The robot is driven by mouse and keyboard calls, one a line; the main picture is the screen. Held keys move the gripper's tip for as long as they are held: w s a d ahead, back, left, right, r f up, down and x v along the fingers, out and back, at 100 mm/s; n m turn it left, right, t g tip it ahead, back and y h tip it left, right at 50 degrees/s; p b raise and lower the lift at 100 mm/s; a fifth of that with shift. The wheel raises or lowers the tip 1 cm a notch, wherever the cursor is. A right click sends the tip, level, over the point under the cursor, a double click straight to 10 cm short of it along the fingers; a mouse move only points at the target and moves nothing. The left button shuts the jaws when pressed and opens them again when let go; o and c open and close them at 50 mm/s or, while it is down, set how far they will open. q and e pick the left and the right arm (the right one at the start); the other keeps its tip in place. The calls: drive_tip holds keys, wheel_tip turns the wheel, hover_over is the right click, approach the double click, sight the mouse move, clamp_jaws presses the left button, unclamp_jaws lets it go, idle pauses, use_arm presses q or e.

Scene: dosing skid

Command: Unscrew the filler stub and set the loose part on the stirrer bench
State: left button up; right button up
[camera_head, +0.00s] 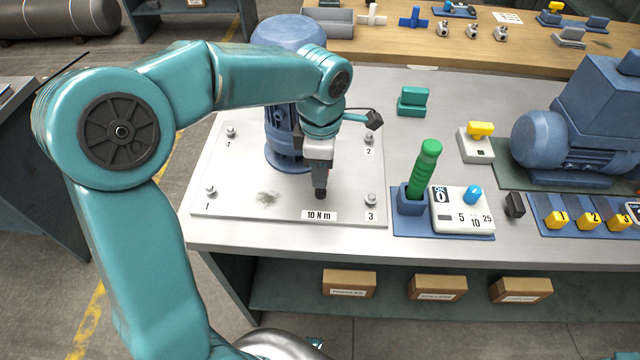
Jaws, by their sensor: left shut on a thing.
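My left gripper (320,191) points down over the front part of a pale square plate (230,188), just behind the "10 N m" label. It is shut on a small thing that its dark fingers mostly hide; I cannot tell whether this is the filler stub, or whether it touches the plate. A blue flanged column (282,150) stands on the plate behind and left of the gripper, its upper part partly covered by my arm. No filler stub can be made out elsewhere. No label shows which surface is the stirrer bench. My right gripper is not in view.
Numbered bolts (370,199) stand at the plate's corners. To the right are a green-handled tool (424,168) in a blue holder, a dial box (462,212), a yellow-knobbed block (479,143) and a blue motor (590,125). A wooden bench (400,45) with small parts lies behind.

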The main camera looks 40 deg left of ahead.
use_arm(q)
wheel_tip(320, 180, up, 3)
drive_tip(key=p, duration=0.2)
drive_tip(key=shift+r+p, duration=0.1)
drive_tip(key=shift+p, duration=0.2)
idle(0.3)
